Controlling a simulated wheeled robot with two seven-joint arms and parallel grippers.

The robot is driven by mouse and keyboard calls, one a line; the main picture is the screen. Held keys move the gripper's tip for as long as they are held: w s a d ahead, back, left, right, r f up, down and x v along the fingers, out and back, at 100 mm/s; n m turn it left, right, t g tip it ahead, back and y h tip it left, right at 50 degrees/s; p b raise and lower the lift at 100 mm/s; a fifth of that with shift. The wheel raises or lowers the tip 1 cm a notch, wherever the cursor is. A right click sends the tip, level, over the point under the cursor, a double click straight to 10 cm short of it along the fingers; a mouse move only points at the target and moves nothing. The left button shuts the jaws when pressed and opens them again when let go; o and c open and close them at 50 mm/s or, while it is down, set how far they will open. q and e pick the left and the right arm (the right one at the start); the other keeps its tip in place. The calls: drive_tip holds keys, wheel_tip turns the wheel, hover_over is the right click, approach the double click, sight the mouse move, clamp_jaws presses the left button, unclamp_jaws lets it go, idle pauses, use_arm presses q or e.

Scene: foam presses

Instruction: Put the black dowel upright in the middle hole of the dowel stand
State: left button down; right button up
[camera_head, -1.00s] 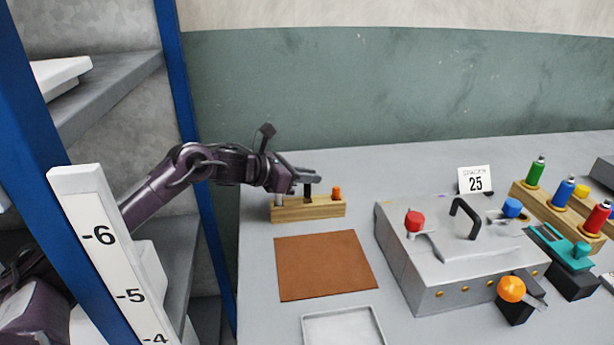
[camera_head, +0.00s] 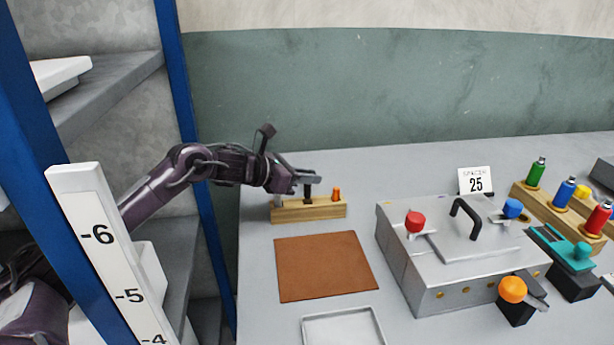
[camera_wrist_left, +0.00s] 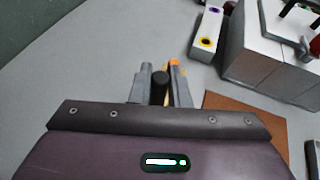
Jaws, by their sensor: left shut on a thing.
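The wooden dowel stand (camera_head: 318,212) sits on the table at the left. My left gripper (camera_head: 311,180) is over the stand, shut on the black dowel (camera_head: 308,192). The dowel is upright at the middle of the stand, its lower end at the stand's top. I cannot tell how deep it sits in the hole. In the left wrist view the black dowel (camera_wrist_left: 160,85) shows between the fingers. My right gripper is out of view.
A brown mat (camera_head: 326,268) lies in front of the stand, with a white tray (camera_head: 343,328) nearer. A grey metal press box (camera_head: 450,255) with a black handle stands to the right. Coloured spools on a wooden rack (camera_head: 545,203) are farther right. A shelf with a blue post (camera_head: 180,120) is at the left.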

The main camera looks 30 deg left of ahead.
use_arm(q)
drive_tip(key=shift+a, duration=0.15)
drive_tip(key=shift+s+b, duration=0.1)
drive_tip(key=shift+b, duration=0.2)
drive_tip(key=shift+a+f, duration=0.1)
drive_tip(key=shift+f, duration=0.15)
